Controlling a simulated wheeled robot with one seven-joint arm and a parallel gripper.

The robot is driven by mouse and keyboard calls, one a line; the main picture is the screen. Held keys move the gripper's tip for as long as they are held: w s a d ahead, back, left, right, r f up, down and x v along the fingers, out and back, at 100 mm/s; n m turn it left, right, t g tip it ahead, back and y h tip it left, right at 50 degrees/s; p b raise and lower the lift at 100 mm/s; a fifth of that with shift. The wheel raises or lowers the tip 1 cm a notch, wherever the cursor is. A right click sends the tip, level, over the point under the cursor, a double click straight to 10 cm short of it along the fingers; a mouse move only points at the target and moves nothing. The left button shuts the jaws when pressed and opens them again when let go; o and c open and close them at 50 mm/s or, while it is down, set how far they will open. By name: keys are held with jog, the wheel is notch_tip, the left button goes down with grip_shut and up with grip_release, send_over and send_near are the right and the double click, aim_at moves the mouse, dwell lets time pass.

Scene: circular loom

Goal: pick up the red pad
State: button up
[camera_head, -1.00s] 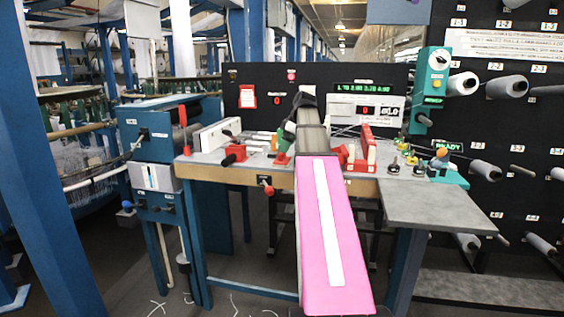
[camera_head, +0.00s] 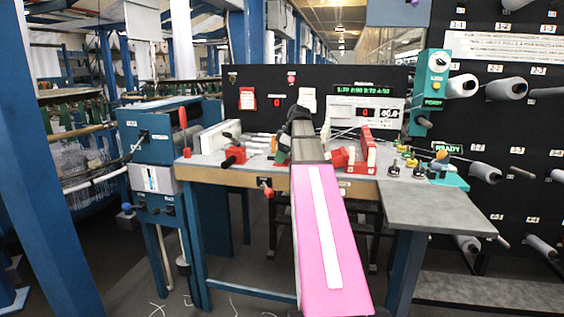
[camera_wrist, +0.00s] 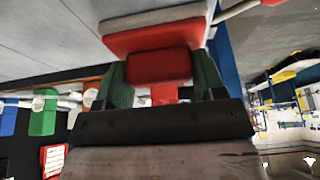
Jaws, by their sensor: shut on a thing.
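My gripper (camera_wrist: 161,80) shows in the wrist view with a green finger on each side of a red block, the red pad (camera_wrist: 158,66). The fingers are shut on it. A wider red part (camera_wrist: 155,38) lies just beyond it, under a pale grey-white slab (camera_wrist: 155,18); I cannot tell whether these are joined to the pad. In the head view my gripper (camera_head: 283,151) is low over the middle of the bench, partly hidden by my pink arm. The pad cannot be made out there.
The bench (camera_head: 425,200) holds a white block (camera_head: 219,136) at left and a red block with pale pieces (camera_head: 366,150) at right. A black panel with displays (camera_head: 345,78) stands behind. A teal post (camera_head: 430,90) and a rack of grey spools (camera_head: 507,88) are at right.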

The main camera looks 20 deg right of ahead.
jog(key=shift+r, duration=0.15)
jog(key=shift+r, duration=0.65)
notch_tip(320, 180, up, 3)
jog(key=shift+w+f, duration=0.1)
jog(key=shift+f, duration=0.05)
jog(key=s+a+r, duration=0.2)
jog(key=a+r, duration=0.4)
jog(key=a, duration=0.5)
jog(key=shift+s+a+r, duration=0.25)
jog(key=shift+r, duration=0.1)
